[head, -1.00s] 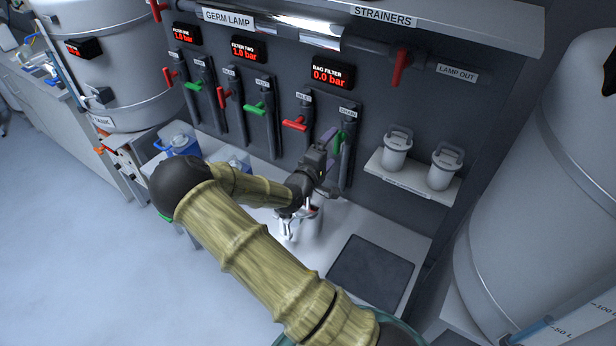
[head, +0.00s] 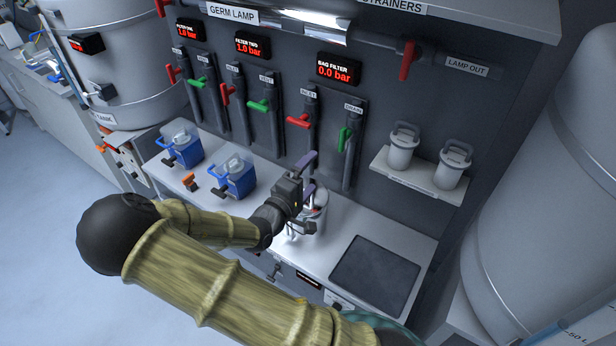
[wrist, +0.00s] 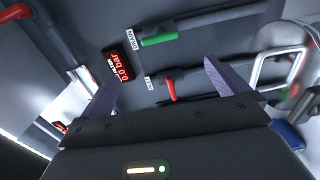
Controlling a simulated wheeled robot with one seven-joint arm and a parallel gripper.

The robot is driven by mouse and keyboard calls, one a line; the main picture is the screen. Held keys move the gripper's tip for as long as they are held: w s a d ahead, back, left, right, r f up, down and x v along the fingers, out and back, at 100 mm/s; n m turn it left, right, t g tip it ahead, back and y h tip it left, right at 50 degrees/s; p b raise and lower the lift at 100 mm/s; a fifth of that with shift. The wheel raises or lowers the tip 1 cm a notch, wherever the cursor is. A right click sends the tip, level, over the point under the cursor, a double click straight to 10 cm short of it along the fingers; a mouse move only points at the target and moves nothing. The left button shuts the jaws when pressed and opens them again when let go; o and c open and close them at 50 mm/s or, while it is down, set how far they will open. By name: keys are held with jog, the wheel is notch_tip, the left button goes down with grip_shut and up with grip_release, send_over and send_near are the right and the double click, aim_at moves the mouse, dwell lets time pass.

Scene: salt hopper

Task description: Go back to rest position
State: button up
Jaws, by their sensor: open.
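My gripper (head: 306,172) is open with nothing between its fingers. In the head view it is in front of the valve panel, above the counter and close to a metal vessel (head: 318,212) that it partly hides. In the wrist view the two purple-grey fingers of my gripper (wrist: 162,88) stand wide apart. Beyond them are the green drain handle (wrist: 160,39) and the red inlet handle (wrist: 171,89). In the head view the drain handle (head: 344,139) and the bag filter's red inlet handle (head: 299,121) sit below the bag filter display (head: 338,70), which reads 0.0 bar.
Two blue containers (head: 238,180) stand on the counter left of my gripper, with a small orange item (head: 190,182) nearby. A dark mat (head: 375,275) lies to the right. Two white strainers (head: 403,150) stand on a wall shelf. A large tank (head: 545,210) is at the right. Open floor (head: 45,240) lies left.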

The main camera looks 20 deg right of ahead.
jog(key=s+a+f+m+g+y, duration=0.3)
jog(key=s+f+m+g+y, duration=0.15)
jog(key=f+y, duration=0.4)
jog(key=s+a+r+m+g+y, duration=0.1)
jog(key=s+r+m+g+y, duration=0.2)
jog(key=s+r, duration=0.7)
jog(key=s+g+y, duration=0.1)
jog(key=s+y, duration=0.1)
jog(key=shift+s+a+r+y, duration=0.15)
jog(key=shift+s+r+y, duration=0.05)
jog(key=shift+r+y, duration=0.15)
